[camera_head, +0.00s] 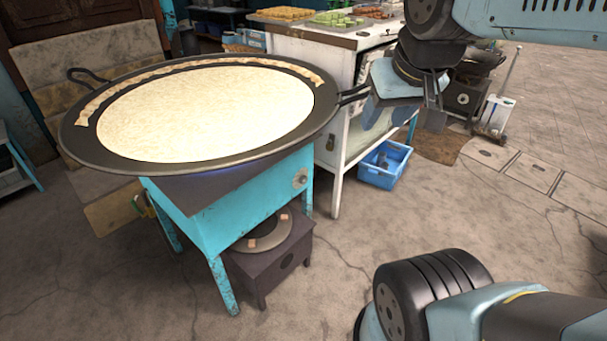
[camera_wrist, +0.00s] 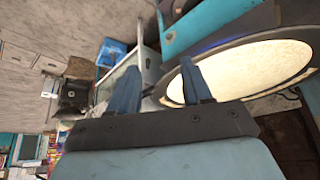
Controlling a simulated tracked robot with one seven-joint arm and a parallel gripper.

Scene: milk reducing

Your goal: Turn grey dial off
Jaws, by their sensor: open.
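The grey dial (camera_head: 300,178) is a small round knob on the right side of the turquoise stove (camera_head: 215,215), just under the pan. A wide black pan (camera_head: 85,150) filled with creamy milk (camera_head: 205,110) sits on the stove, and a faint blue glow shows beneath it. My gripper (camera_head: 405,112) is open and empty, above and to the right of the dial, near the pan's right handle. In the wrist view its two blue-grey fingers (camera_wrist: 160,82) stand apart, with the pan's milk (camera_wrist: 250,72) to the right. I cannot make out the dial there.
A white table (camera_head: 360,40) with trays of food stands behind the stove. A blue crate (camera_head: 384,165) is on the floor beside it. A dark low box with a round plate (camera_head: 270,255) sits under the stove. The floor to the right is mostly clear.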

